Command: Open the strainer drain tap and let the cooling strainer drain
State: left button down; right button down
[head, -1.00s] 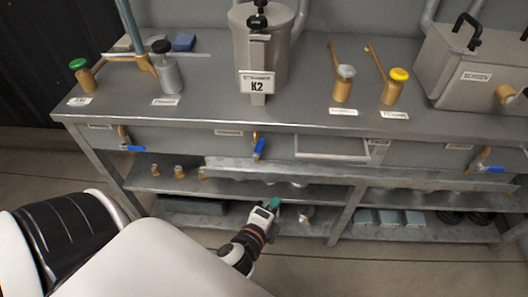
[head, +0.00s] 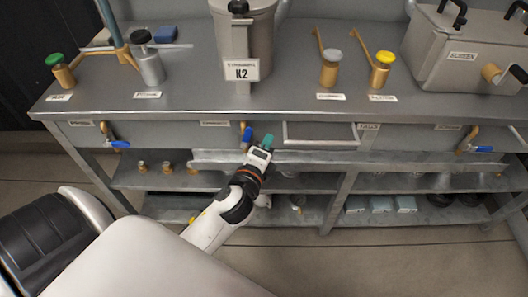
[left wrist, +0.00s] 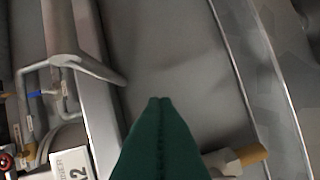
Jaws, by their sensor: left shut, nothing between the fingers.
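The grey strainer with the K2 plate (head: 241,70) stands on the bench. Below it, at the bench's front, hangs a brass drain tap with a blue lever (head: 247,137). The lever points down and slightly right. My left gripper (head: 267,141), with green fingertips, is shut and empty just right of the lever in the head view. I cannot tell whether it touches the lever. In the left wrist view the green fingers (left wrist: 160,105) are together, and part of the K2 plate (left wrist: 73,165) shows at lower left. My right gripper is not in view.
Similar blue-lever taps hang at the left (head: 120,144) and right (head: 483,149) of the bench front (head: 180,133). A shallow tray (head: 320,133) is right of the gripper. A lower shelf (head: 150,180) holds small brass fittings. Bottles and a grey box (head: 465,55) stand on top.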

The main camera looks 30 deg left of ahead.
aim_at(248, 140)
pick_arm(q)
jog(key=shift+s+a+r, duration=0.2)
jog(key=shift+s+a, duration=0.3)
jog(key=shift+a, duration=0.1)
jog(key=shift+s+a+r, duration=0.2)
jog(key=shift+s+a, duration=0.25)
jog(key=shift+a, duration=0.15)
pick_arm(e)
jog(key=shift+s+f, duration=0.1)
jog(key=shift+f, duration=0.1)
pick_arm(q)
jog(key=n, duration=0.2)
jog(key=a+n+t+b, duration=0.1)
jog(key=shift+s+a+r, duration=0.1)
jog(key=shift+s+r, duration=0.25)
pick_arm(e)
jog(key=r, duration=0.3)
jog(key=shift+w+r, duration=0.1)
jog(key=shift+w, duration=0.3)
pick_arm(q)
jog(key=shift+w, duration=0.1)
